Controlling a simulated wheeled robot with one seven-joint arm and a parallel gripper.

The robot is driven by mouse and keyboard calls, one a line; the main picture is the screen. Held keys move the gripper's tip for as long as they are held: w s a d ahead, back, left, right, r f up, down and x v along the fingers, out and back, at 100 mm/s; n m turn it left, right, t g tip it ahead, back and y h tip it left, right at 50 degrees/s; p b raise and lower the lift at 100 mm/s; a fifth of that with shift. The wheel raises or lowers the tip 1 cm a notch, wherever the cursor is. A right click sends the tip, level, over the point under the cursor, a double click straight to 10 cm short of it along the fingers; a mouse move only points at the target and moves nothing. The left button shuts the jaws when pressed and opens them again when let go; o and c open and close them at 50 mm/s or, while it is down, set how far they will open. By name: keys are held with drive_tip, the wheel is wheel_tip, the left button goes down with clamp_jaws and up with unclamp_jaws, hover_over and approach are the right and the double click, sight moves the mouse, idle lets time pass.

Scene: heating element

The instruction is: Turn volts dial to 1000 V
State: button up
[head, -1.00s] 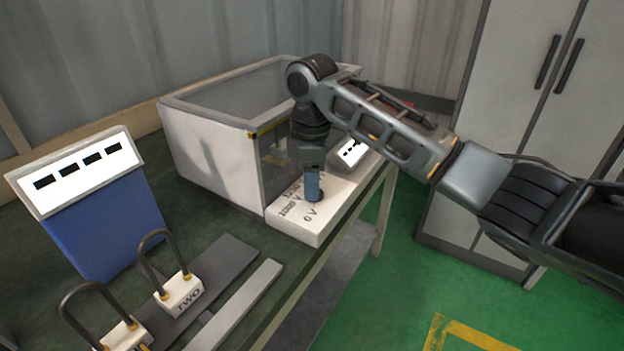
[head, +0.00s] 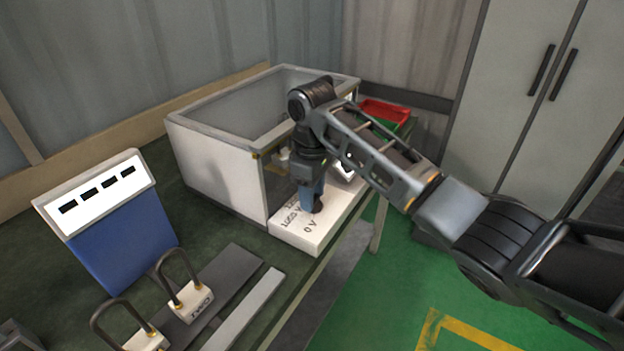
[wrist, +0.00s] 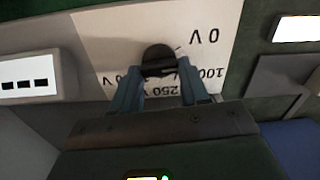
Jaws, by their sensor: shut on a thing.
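The volts dial (wrist: 158,56) is a dark round knob on a white panel (head: 290,239) at the front of the heating box. In the wrist view the panel shows printed marks: "0 V" at upper right, one starting "100" at right, and "250" below the dial, partly covered. My gripper (wrist: 160,75) is shut on the dial, with a blue finger on each side. In the head view my gripper (head: 316,208) points down onto the panel and hides most of the dial. A small white mark shows at the dial's right edge in the wrist view. The exact setting is unclear.
The white box (head: 215,165) with a glass front stands behind the panel. A blue display unit (head: 125,235) and padlocks (head: 190,300) are at left. A red tray (head: 385,112) lies behind my arm. Green floor at right is free.

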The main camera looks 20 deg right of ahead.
drive_tip(key=m+p, duration=0.4)
drive_tip(key=shift+r, duration=0.15)
drive_tip(key=shift+d+m+p, duration=0.1)
drive_tip(key=shift+m+p, duration=1)
drive_tip(key=shift+m, duration=0.4)
drive_tip(key=shift+w, duration=0.1)
drive_tip(key=o, duration=1.1)
drive_tip(key=shift+c, duration=0.2)
drive_tip(key=shift+r+b, duration=0.45)
drive_tip(key=shift+r, duration=3.3)
